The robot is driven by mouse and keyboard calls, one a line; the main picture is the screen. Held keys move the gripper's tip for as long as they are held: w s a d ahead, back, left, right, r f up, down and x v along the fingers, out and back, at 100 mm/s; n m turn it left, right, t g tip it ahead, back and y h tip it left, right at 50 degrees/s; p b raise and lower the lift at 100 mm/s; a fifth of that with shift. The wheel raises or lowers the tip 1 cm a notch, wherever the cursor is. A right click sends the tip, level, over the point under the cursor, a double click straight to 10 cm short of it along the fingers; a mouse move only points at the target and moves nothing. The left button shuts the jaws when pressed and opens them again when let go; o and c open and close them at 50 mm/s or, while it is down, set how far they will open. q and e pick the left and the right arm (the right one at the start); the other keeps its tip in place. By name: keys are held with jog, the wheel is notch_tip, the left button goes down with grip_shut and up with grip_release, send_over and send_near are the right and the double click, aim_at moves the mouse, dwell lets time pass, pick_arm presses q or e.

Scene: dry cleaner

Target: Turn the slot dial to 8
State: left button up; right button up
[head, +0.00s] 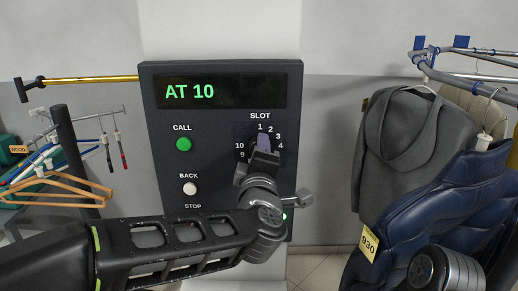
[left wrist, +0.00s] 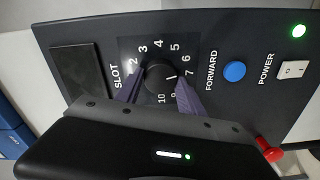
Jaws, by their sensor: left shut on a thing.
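The dark control panel (head: 220,150) stands upright ahead of me, and its display (head: 220,92) reads "AT 10" in green. The slot dial (left wrist: 154,76) is a round black knob ringed by numbers. In the left wrist view its white mark points toward about 7; the 8 is hidden by a finger. My left gripper (head: 262,143) is shut on the dial, with its fingers on opposite sides of the knob in the left wrist view (left wrist: 160,82). In the head view the gripper covers the dial and its lower numbers. My right gripper is not in view.
A green call button (head: 184,144) and a white back button (head: 190,188) are left of the dial. A blue forward button (left wrist: 235,71), a power switch (left wrist: 291,69) and a red knob (left wrist: 269,150) are near. Hangers (head: 60,180) and garments (head: 400,150) flank the panel.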

pick_arm(q)
jog(key=shift+d+m+p, duration=0.1)
jog(key=shift+m+p, duration=1.95)
jog(key=shift+m, duration=2.25)
jog(key=o, duration=1.4)
jog(key=shift+c, duration=0.2)
jog(key=s+b, duration=0.2)
jog(key=s, duration=0.5)
jog(key=shift+s, duration=0.4)
